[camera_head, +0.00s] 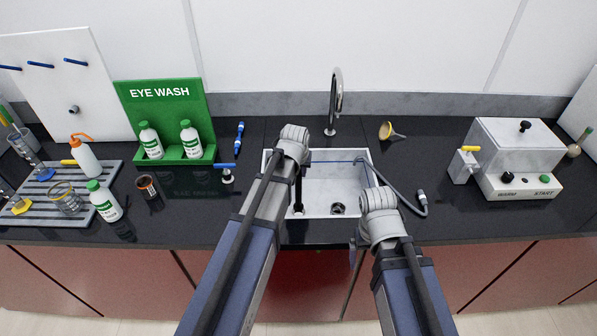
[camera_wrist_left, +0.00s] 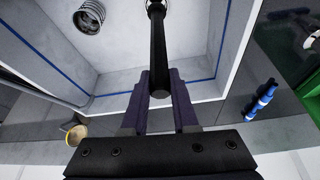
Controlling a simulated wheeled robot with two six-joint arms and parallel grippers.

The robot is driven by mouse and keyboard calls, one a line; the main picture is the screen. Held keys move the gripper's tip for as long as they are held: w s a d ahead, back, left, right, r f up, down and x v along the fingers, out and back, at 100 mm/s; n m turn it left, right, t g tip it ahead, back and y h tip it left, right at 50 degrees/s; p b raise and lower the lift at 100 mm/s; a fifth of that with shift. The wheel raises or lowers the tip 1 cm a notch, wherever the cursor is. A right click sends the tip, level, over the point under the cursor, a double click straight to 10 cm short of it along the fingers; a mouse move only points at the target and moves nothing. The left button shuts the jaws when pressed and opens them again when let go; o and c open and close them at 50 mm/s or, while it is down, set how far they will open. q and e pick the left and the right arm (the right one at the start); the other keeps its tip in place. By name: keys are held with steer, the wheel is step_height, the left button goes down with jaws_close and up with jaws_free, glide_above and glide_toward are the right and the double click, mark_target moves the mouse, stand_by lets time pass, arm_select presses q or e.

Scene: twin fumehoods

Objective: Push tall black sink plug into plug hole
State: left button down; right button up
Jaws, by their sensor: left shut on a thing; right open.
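The tall black sink plug (camera_wrist_left: 157,42) stands about upright in the sink (camera_head: 325,178), and its shaft also shows in the head view (camera_head: 298,190). My left gripper (camera_wrist_left: 159,88) is shut on its upper part, with one finger on each side. The plug's lower end is at a pale metal ring, the plug hole (camera_wrist_left: 148,5), cut off by the top edge of the left wrist view. I cannot tell how deep it sits. In the head view my left wrist hides the left fingers. My right gripper (camera_head: 355,258) is open and empty at the counter's front edge, mostly hidden by its wrist.
A metal strainer (camera_head: 338,208) is in the sink floor beside the plug. The tap (camera_head: 335,100) stands behind the sink. A grey hose (camera_head: 388,183) crosses its right rim. A blue-handled valve (camera_head: 227,174) stands left of the sink. The white heating box (camera_head: 515,160) is far right.

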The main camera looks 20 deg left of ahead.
arm_select(q)
steer(key=shift+f+b, duration=1.5)
steer(key=shift+b, duration=0.05)
steer(key=c, duration=0.6)
jaws_free()
steer(key=shift+r, duration=0.1)
steer(key=shift+r, duration=0.1)
steer(key=p+v, duration=0.7)
steer(key=shift+s+r, duration=0.2)
steer(key=shift+r, duration=0.1)
steer(key=shift+f, duration=0.1)
